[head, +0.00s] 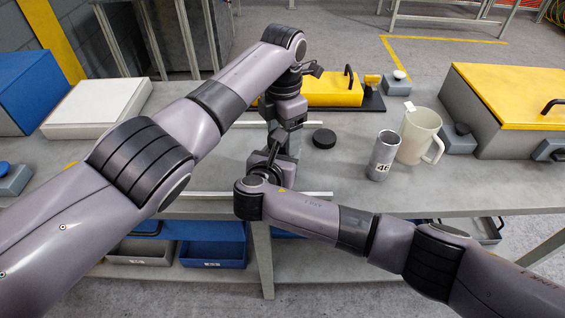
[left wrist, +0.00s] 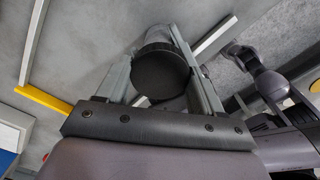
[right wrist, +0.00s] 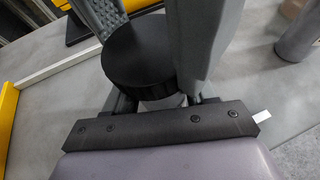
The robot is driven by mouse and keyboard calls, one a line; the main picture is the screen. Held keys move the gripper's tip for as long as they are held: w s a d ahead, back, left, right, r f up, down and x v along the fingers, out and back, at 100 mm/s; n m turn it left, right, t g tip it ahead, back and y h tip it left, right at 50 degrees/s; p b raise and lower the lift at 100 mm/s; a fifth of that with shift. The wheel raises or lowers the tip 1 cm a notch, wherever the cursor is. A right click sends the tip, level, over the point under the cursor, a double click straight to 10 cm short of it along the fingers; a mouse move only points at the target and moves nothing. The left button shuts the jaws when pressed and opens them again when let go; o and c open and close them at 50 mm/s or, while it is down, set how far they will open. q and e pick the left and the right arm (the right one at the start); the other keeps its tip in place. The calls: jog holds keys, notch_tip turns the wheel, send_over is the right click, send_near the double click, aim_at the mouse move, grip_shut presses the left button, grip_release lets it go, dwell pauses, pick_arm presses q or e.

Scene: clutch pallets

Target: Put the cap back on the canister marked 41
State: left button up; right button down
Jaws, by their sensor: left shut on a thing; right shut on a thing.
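In the left wrist view my left gripper (left wrist: 158,48) is shut around a round thing with a dark disc face (left wrist: 160,74); a grey rounded part shows beyond it. I cannot tell whether this is a capped canister. In the right wrist view my right gripper (right wrist: 150,25) is shut on a black, cap-like disc (right wrist: 136,45). In the head view the grippers are close together over the table and hide what they hold. No number 41 is readable. A grey canister marked 46 (head: 383,152) stands upright, and a loose black cap (head: 324,138) lies left of it.
A cream mug (head: 416,136) stands just behind the 46 canister. A yellow box (head: 333,88) is at the back, and a large grey box with a yellow lid (head: 525,95) at the right. A white box (head: 98,105) is at the left. White rails edge the work area.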

pick_arm(q)
jog(key=shift+s+m, duration=0.1)
jog(key=shift+m, duration=0.3)
jog(key=o, duration=1.2)
jog(key=shift+d, duration=0.1)
jog(key=shift+c, duration=0.2)
jog(key=shift+r, duration=2.3)
jog(key=shift+c, duration=0.4)
jog(key=shift+r+n, duration=1.7)
